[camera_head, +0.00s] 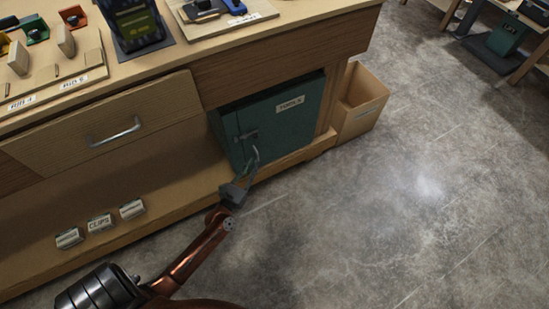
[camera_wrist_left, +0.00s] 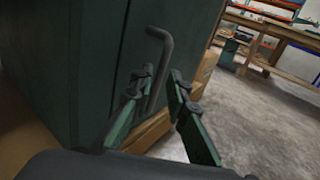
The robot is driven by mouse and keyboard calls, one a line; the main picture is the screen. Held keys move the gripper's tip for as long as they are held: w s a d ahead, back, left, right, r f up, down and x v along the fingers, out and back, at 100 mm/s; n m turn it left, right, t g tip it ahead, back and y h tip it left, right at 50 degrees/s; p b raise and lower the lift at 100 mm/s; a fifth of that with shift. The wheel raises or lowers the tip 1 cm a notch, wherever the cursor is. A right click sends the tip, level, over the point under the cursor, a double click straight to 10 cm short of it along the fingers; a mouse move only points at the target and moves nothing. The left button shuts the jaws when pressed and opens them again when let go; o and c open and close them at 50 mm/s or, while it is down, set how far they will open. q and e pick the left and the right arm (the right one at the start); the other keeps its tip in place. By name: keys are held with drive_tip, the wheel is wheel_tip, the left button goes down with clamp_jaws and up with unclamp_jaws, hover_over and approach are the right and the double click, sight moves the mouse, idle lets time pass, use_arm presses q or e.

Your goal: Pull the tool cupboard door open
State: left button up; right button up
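The tool cupboard door (camera_head: 290,125) is a dark green panel labelled TOOLS in the wooden bench front. It looks shut in the head view. Its dark bar handle (camera_head: 248,136) sits near its left edge. In the left wrist view the handle (camera_wrist_left: 160,62) is a bent bar standing off the green front. My left gripper (camera_head: 250,165) is open just below and in front of the handle. In the wrist view its two fingers (camera_wrist_left: 160,95) stand apart, with the bar's lower part between them; I cannot tell whether they touch it. My right gripper is not in view.
A wooden bin (camera_head: 362,105) stands on the floor right of the cupboard. A drawer (camera_head: 100,130) with a metal handle is left of it, above a low shelf with small labelled boxes (camera_head: 100,222). The grey floor (camera_head: 400,220) in front is clear.

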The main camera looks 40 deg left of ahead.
sight(258, 159)
use_arm(q)
drive_tip(key=shift+w+a+f+b, duration=0.1)
drive_tip(key=shift+w+a+b, duration=0.15)
drive_tip(key=shift+w, duration=0.8)
drive_tip(key=shift+w+a+b, duration=0.15)
drive_tip(key=shift+w+b, duration=0.05)
drive_tip(key=shift+w, duration=0.85)
drive_tip(key=shift+c, duration=0.3)
clamp_jaws()
drive_tip(key=shift+d, duration=0.1)
